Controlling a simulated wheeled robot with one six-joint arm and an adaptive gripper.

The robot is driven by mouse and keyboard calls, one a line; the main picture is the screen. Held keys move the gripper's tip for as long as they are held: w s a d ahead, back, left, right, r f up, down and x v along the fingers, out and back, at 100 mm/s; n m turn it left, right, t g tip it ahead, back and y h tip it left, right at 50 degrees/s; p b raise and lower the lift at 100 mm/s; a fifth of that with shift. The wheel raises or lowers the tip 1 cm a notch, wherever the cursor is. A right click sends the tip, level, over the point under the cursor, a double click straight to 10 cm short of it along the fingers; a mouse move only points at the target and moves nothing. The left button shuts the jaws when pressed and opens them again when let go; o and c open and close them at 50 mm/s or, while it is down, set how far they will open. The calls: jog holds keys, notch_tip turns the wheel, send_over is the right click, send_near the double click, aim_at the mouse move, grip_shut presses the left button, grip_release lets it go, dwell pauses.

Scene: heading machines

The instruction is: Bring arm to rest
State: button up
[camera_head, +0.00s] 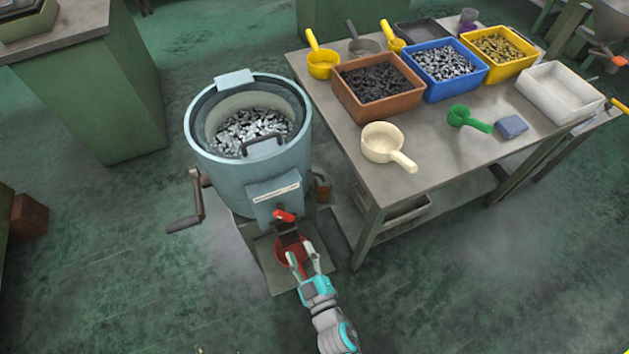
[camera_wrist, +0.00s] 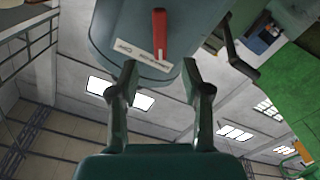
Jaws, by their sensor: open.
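My gripper (camera_head: 304,257) is in front of the lower part of a blue-grey round machine (camera_head: 240,167), close to its outlet chute and the red container (camera_head: 289,250) beneath it. The wrist view shows my gripper's two fingers (camera_wrist: 159,85) spread apart with nothing between them. Above them is the machine's front (camera_wrist: 120,20) with a red lever (camera_wrist: 160,35) and a white label. The red lever (camera_head: 284,216) also shows in the head view, just above the chute. My fingers partly cover the red container, and I cannot tell whether they touch it.
The machine's drum holds silvery metal pieces (camera_head: 250,130), and a crank handle (camera_head: 187,215) sticks out at its left. A table (camera_head: 440,175) at the right bears brown (camera_head: 378,107), blue and yellow bins, several scoops and a white tray (camera_head: 560,92). Floor at lower left is clear.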

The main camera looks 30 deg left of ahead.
jog(key=s+d+r+m+t+h, duration=0.2)
jog(key=s+d+m+h, duration=0.15)
jog(key=d, duration=0.75)
jog(key=s+d+r+m+t+h, duration=0.1)
jog(key=s+d+m+h, duration=0.3)
jog(key=d, duration=0.7)
jog(key=s+d+r+m+h, duration=0.6)
jog(key=s+d+r+m, duration=0.2)
jog(key=s+d+r, duration=0.5)
jog(key=shift+s+r+m, duration=0.35)
jog(key=shift+s+r, duration=0.35)
jog(key=shift+s, duration=0.25)
